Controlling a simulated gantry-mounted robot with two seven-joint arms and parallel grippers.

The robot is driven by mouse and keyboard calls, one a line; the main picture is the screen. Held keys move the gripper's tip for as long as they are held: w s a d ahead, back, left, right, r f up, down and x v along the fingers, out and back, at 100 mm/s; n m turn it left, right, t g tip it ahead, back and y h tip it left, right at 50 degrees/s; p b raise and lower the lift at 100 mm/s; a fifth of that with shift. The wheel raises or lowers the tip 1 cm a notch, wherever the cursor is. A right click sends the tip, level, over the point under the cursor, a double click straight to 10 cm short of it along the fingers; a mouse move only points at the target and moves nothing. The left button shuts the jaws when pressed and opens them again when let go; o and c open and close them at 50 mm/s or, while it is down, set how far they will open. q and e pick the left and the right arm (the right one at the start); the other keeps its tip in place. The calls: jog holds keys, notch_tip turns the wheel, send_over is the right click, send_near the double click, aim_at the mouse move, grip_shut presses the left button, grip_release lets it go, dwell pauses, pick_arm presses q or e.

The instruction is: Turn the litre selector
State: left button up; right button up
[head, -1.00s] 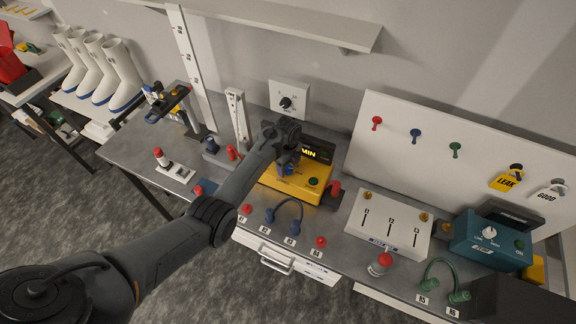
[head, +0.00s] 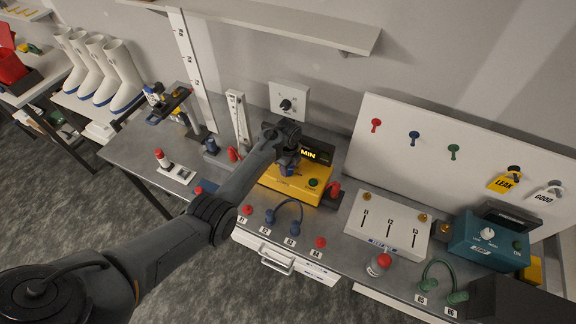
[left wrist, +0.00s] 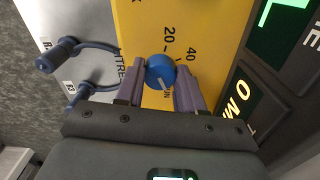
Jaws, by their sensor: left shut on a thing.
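The litre selector is a blue round knob (left wrist: 160,72) with a pale pointer line, on the yellow device (left wrist: 135,30). The marks 20 and 40 are printed beside it, and the pointer line lies toward the gripper side, away from both numbers. My left gripper (left wrist: 160,88) is shut on the knob, one finger on each side. In the head view the yellow device (head: 283,188) stands mid-bench with a lit display, and my left gripper (head: 288,168) reaches down onto it, its arm hiding part of the device. My right gripper is not in view.
A blue looped hose (head: 287,207) lies in front of the device. A white panel with slots (head: 388,222) and a teal device (head: 485,245) stand to the right. A wall dial (head: 288,102) is behind. A red knob (head: 334,190) sits close beside the yellow device.

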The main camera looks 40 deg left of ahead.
pick_arm(q)
jog(key=n+p, duration=0.1)
jog(key=n, duration=0.2)
jog(key=shift+r+p, duration=0.15)
jog(key=shift+p, duration=0.2)
jog(key=n+p, duration=0.1)
jog(key=n, duration=0.4)
jog(key=shift+s+d, duration=0.1)
jog(key=o, duration=1)
jog(key=shift+o, duration=0.2)
jog(key=shift+r+p, duration=0.35)
jog(key=shift+p, duration=0.1)
notch_tip(320, 180, up, 10)
jog(key=shift+p, duration=0.35)
jog(key=shift+f, duration=0.1)
